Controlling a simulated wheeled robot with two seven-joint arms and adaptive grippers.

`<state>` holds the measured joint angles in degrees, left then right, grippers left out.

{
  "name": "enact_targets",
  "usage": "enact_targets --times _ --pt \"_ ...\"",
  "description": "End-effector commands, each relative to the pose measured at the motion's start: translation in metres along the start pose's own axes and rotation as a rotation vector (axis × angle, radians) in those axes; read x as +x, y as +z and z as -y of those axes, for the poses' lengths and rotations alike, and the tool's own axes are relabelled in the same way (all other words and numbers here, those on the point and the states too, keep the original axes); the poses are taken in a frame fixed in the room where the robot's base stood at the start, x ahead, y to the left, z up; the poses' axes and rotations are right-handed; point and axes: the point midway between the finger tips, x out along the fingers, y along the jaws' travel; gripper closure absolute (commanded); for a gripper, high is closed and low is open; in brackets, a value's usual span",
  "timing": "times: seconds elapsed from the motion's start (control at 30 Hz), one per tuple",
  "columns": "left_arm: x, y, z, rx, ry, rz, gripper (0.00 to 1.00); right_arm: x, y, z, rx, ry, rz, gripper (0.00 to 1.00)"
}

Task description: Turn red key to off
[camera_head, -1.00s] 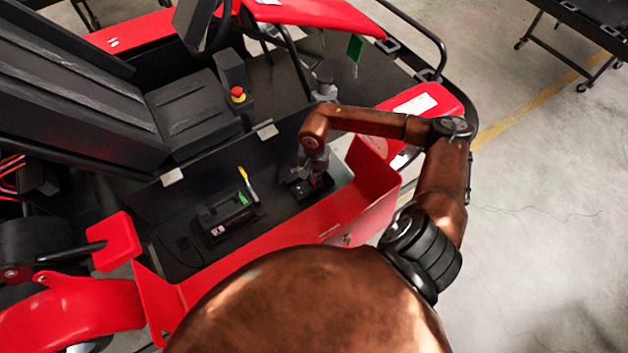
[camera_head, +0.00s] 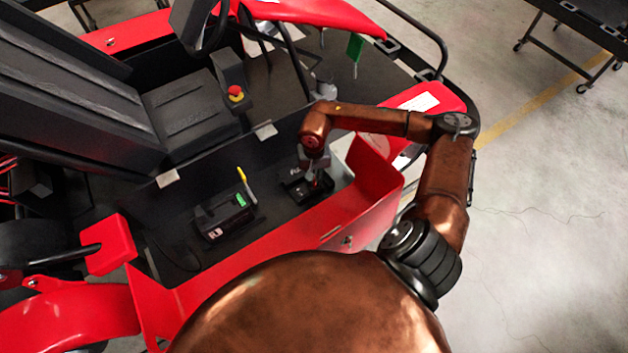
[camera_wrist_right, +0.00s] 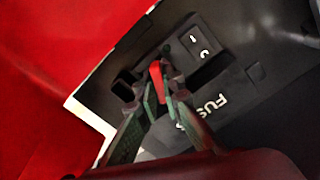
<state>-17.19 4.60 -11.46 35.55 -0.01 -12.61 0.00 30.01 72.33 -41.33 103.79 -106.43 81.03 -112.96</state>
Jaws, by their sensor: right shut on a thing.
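The red key (camera_wrist_right: 156,75) stands in a black panel marked FUSE (camera_wrist_right: 238,80) in the right wrist view. My right gripper (camera_wrist_right: 163,88) has its fingers around the red key and is shut on it. In the head view my right gripper (camera_head: 315,180) reaches down to the small black switch box (camera_head: 296,189) in the kart's side tray, and a bit of red shows between its fingers. The key's exact angle is hard to tell. My left gripper is not in view.
A black rocker switch (camera_wrist_right: 198,44) sits beside the key. A black box with a green display (camera_head: 222,216) and a yellow-handled tool (camera_head: 246,183) lie left of the switch box. A red side panel (camera_head: 345,215) borders the tray. A red emergency button (camera_head: 235,93) stands farther back.

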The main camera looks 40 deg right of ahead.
Motion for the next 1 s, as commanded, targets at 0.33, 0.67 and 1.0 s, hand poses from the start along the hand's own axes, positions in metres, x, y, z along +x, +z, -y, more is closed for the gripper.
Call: enact_targets --times 0.33,0.67,1.0 --pt "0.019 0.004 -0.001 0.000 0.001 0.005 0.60 0.003 0.000 -0.001 -0.169 0.002 0.000 1.00" --pt "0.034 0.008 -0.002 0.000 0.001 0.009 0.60 0.003 0.000 -0.001 -0.340 0.002 0.001 1.00" --pt "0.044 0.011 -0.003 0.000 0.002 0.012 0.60 0.001 0.000 0.000 -0.474 0.001 0.001 1.00"
